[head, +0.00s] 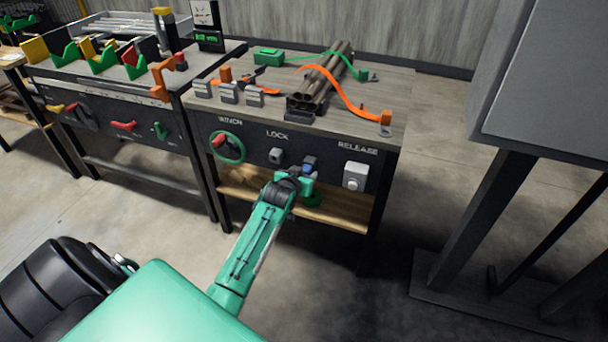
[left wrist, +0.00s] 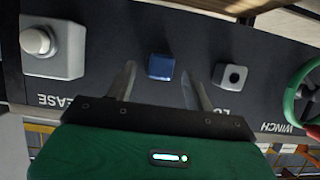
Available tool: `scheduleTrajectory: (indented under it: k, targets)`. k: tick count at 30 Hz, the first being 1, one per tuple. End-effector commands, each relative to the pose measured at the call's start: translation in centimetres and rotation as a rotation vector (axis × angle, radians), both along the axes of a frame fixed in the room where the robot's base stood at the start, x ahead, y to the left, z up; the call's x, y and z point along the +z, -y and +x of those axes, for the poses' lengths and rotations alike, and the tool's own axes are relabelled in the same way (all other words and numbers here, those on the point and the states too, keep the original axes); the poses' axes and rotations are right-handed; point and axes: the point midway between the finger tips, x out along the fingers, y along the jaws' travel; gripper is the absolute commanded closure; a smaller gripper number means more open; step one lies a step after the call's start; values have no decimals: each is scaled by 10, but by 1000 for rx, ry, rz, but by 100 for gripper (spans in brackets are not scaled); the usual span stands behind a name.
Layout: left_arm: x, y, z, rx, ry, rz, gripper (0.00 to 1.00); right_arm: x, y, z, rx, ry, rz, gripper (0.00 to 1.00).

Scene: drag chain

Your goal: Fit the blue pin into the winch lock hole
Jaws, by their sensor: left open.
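The blue pin (head: 309,162) is at the front panel of the right bench, between the LOCK block and the RELEASE box. The winch lock hole (head: 276,155) is in a small grey block under the LOCK label. In the left wrist view, which is upside down, the blue pin (left wrist: 161,67) shows between the fingertips, and the lock hole (left wrist: 234,77) is to its right. My left gripper (head: 302,172) is open at the panel; its fingers (left wrist: 160,88) appear either side of the pin. I cannot tell whether they touch it. My right gripper is out of view.
The winch wheel (head: 228,147) with a red handle is left of the lock block. The RELEASE box (head: 355,176) is close on the right. The bench top (head: 395,95) holds a pipe bundle (head: 325,78) and orange and green straps. A wooden shelf (head: 335,208) lies below the panel.

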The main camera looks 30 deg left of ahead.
Motion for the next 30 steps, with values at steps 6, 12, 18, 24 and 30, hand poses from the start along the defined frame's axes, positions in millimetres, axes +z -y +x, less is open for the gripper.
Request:
scheduleTrajectory:
  k: [6,12,18,24,30]
  targets:
    - [-5,-3,12,0,1,1,47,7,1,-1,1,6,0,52]
    - [-5,-3,13,0,0,1,47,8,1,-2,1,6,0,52]
    - [-5,-3,13,0,0,1,71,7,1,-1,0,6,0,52]
    - [-5,-3,12,0,0,1,81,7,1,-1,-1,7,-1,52]
    - [-5,-3,12,0,0,0,100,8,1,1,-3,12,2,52]
